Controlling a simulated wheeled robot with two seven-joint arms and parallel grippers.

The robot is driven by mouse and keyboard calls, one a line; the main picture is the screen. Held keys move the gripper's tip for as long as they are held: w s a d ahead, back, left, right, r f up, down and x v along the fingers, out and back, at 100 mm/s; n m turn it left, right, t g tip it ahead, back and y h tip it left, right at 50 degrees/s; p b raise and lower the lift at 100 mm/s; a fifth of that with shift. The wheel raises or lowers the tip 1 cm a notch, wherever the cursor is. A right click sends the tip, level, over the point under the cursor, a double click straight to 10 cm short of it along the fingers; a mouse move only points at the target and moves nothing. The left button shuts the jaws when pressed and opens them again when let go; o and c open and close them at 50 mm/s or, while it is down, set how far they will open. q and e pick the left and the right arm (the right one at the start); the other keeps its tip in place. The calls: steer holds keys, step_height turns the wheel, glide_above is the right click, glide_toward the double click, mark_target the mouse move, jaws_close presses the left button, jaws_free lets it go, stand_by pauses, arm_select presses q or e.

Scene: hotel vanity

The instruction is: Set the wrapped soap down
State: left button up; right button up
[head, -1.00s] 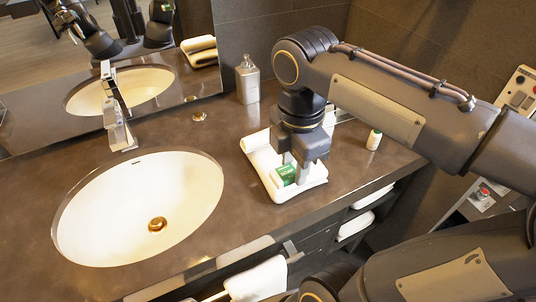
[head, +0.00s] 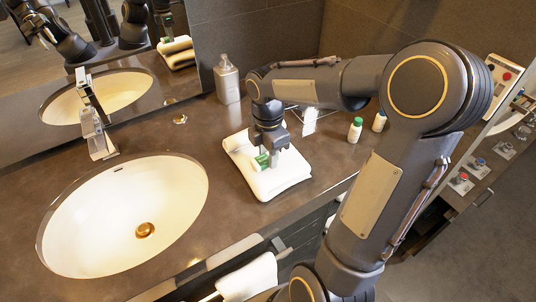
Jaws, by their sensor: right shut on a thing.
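The wrapped soap (head: 261,161) is a small green and white block. My right gripper (head: 267,158) points down and is shut on it, over the back left part of a folded white towel (head: 285,178) on the counter. The soap is low over the towel; I cannot tell whether it touches it. The gripper's fingers hide part of the soap. My left gripper is not in view.
An oval sink (head: 95,215) with a faucet (head: 92,130) is on the left. A pump bottle (head: 227,82) stands behind the towel. A green-capped bottle (head: 355,131) and another small bottle (head: 379,122) stand to the right. A hand towel (head: 248,277) hangs in front.

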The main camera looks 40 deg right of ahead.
steer(key=shift+f, duration=0.35)
steer(key=shift+f, duration=0.15)
steer(key=o, duration=0.9)
steer(key=shift+o, duration=0.2)
step_height(320, 180, up, 11)
steer(key=s+a+f+m+t+y, duration=0.2)
steer(key=s+a+m, duration=0.4)
steer(key=m, duration=0.3)
steer(key=s+a+f+m+t+y, duration=0.1)
steer(key=s+a+f+m+t, duration=0.2)
steer(key=s+m, duration=0.6)
steer(key=a, duration=0.2)
steer(key=shift+a+m+t+y+p, duration=0.3)
steer(key=shift+a+y+p, duration=0.05)
steer(key=shift+y, duration=0.05)
